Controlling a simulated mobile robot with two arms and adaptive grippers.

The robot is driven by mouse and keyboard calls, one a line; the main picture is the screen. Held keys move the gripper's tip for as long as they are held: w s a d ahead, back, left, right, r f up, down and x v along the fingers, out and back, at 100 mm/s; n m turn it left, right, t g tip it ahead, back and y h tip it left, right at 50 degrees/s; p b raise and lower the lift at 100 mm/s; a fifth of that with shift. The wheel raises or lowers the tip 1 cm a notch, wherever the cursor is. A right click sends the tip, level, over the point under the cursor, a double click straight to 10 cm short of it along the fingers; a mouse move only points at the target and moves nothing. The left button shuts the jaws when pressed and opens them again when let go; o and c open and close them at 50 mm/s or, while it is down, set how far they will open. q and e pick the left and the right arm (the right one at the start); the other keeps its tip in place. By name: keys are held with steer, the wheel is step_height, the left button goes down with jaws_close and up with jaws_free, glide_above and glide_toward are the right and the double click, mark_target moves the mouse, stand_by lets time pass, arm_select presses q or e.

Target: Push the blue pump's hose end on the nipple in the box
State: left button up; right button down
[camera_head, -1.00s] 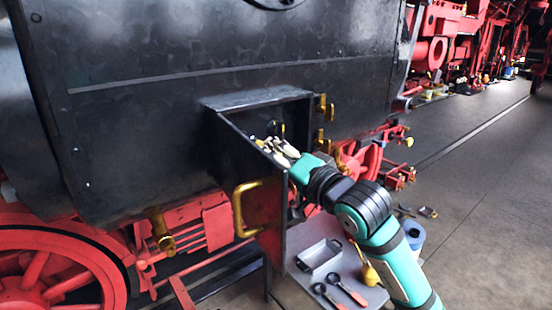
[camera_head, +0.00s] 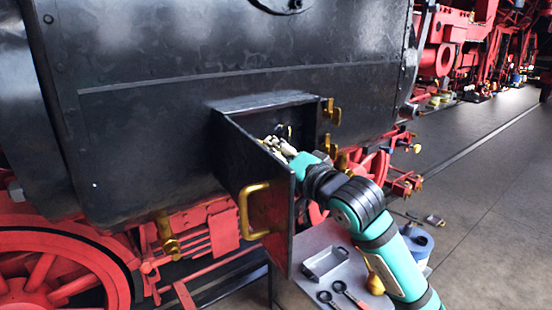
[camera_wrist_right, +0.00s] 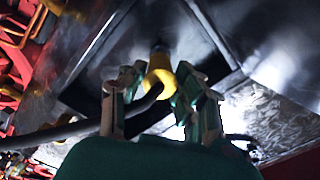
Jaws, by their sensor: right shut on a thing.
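The box (camera_head: 265,103) is a dark open compartment in the black side of the engine, with its door (camera_head: 262,190) swung out. My right gripper (camera_head: 280,146) reaches into it past the door edge. In the right wrist view the right gripper (camera_wrist_right: 160,82) has its fingers on either side of a yellow hose end (camera_wrist_right: 160,74), shut on it. A dark hose (camera_wrist_right: 60,132) runs from it to the left. A small dark stub, seemingly the nipple (camera_wrist_right: 160,47), shows just behind the yellow end; whether they touch is unclear. The blue pump (camera_head: 417,243) stands at the right beside my arm.
The door has a brass handle (camera_head: 254,212) on its outside, and brass latches (camera_head: 332,112) sit at the box's right edge. Below, a grey table (camera_head: 305,290) carries a small tray (camera_head: 325,262) and black-and-red tools (camera_head: 348,294). The floor to the right is mostly clear.

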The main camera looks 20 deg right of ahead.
steer(key=shift+w+r, duration=0.1)
steer(key=shift+r, duration=0.05)
steer(key=c, duration=0.9)
jaws_free()
steer(key=shift+a, duration=0.1)
